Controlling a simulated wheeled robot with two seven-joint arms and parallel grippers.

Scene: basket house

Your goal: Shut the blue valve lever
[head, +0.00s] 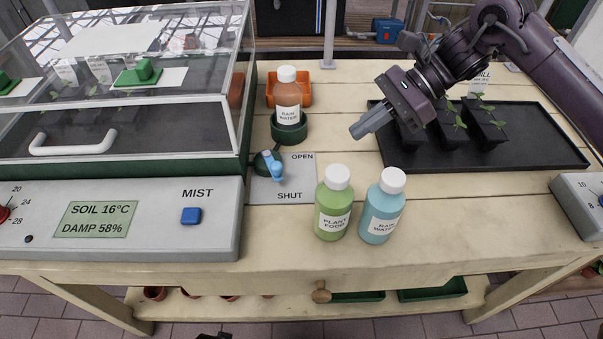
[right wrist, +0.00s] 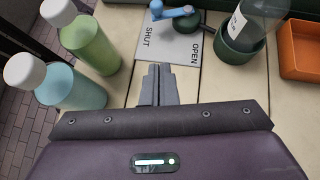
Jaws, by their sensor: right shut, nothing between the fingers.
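The blue valve lever (head: 275,168) sits on a dark green round base on a grey plate (head: 293,180) marked OPEN at its far side and SHUT at its near side. Its arm slants toward the near side of the plate, its free end left of the SHUT word. In the right wrist view, the lever (right wrist: 176,12) is at the top, beyond the fingers. My right gripper (head: 371,124) is shut and empty, to the right of the lever and apart from it, above the bench. Its closed fingers (right wrist: 158,84) point toward the plate.
Green (head: 334,203) and light blue (head: 382,206) bottles stand right of the plate, near the front. The mist control box (head: 120,220) borders the left. A black seedling tray (head: 540,150) lies right.

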